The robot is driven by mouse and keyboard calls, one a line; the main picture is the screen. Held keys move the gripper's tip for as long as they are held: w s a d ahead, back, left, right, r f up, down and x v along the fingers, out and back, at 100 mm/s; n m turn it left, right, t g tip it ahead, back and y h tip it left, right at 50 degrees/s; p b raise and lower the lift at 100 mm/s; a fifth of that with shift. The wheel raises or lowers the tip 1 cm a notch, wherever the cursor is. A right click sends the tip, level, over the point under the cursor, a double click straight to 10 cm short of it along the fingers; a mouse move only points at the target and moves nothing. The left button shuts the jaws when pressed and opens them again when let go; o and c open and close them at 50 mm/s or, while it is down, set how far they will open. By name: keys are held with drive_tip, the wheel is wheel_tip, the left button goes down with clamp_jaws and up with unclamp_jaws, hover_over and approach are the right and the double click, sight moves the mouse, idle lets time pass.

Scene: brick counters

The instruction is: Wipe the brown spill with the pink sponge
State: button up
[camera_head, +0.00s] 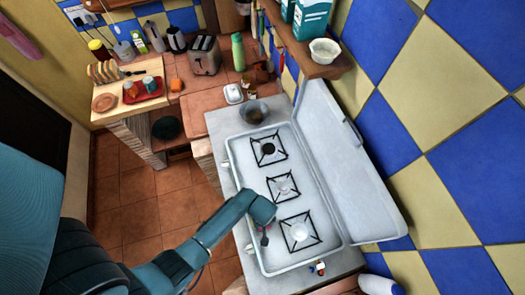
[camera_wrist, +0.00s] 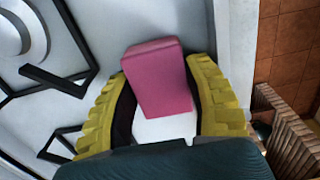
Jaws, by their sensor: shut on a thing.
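The pink sponge (camera_wrist: 157,78) is between the yellow fingers of my gripper (camera_wrist: 160,92) in the wrist view. The gripper is shut on it. In the head view my gripper (camera_head: 265,236) is over the left edge of the white stove (camera_head: 262,182), beside the nearest burner. The sponge is hardly visible there. I cannot tell whether it touches the stove. I cannot make out a brown spill in either view.
The stove's raised lid (camera_head: 345,165) stands along its right side. Black burner grates (camera_head: 300,232) rise from the stove top. A bowl (camera_head: 254,112) sits behind the stove. A shelf (camera_head: 315,60) overhangs the back. Tiled floor (camera_head: 125,200) lies left of the counter.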

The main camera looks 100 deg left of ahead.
drive_tip(key=shift+w+d+f, duration=0.15)
drive_tip(key=shift+w+d, duration=0.05)
drive_tip(key=shift+d, duration=0.65)
drive_tip(key=shift+a, duration=0.15)
drive_tip(key=shift+s+a, duration=0.3)
drive_tip(key=shift+a, duration=0.4)
drive_tip(key=shift+s+a, duration=0.25)
drive_tip(key=shift+a, duration=0.4)
drive_tip(key=shift+r, duration=2.7)
